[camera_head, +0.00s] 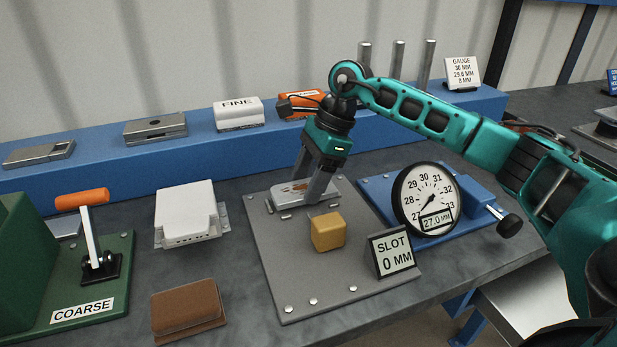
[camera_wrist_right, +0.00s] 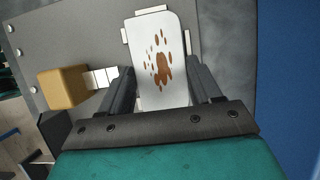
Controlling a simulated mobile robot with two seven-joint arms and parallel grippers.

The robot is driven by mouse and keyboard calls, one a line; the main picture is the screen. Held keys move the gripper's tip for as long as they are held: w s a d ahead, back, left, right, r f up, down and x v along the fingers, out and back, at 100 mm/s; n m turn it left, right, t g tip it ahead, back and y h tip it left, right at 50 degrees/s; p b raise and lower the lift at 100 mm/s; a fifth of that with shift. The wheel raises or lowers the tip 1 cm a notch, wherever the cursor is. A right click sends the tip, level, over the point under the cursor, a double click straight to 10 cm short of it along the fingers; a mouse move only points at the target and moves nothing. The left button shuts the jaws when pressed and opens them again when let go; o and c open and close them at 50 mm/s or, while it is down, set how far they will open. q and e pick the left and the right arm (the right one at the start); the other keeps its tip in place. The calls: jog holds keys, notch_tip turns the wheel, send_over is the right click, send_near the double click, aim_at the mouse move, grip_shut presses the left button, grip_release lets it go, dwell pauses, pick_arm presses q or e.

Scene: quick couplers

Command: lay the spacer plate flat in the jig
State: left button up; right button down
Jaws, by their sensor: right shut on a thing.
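The spacer plate (camera_head: 283,194) is a light grey rectangle with brown rust-like spots and rounded corners. It is at the back of the grey jig plate (camera_head: 290,255), among small light stops. In the right wrist view the spacer plate (camera_wrist_right: 150,88) lies between my fingers, with stops beside its far end and left edge. My right gripper (camera_head: 306,188) points down and is shut on the spacer plate across its sides. The plate looks level and low over the jig; I cannot tell whether its underside touches. My left gripper is not in view.
A yellow block (camera_head: 327,232) and a SLOT 0 MM sign (camera_head: 392,253) stand on the jig plate. A dial gauge (camera_head: 428,198) reading 27.0 mm is at its right. A white block (camera_head: 186,210), brown block (camera_head: 188,308) and green COARSE press (camera_head: 95,300) are left. A blue shelf (camera_head: 90,172) runs behind.

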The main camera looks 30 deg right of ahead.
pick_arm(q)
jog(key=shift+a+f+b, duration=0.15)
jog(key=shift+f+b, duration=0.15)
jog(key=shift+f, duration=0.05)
pick_arm(e)
jog(key=shift+f, duration=0.35)
jog(key=c, duration=0.5)
grip_release()
jog(key=o, duration=0.4)
jog(key=shift+c, duration=0.2)
jog(key=shift+f, duration=0.15)
jog(key=shift+d+r, duration=0.1)
jog(key=shift+r, duration=0.2)
pick_arm(q)
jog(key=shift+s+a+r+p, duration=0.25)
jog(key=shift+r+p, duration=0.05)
jog(key=shift+p, duration=0.5)
pick_arm(e)
jog(key=v, duration=1.2)
jog(key=shift+r, duration=0.3)
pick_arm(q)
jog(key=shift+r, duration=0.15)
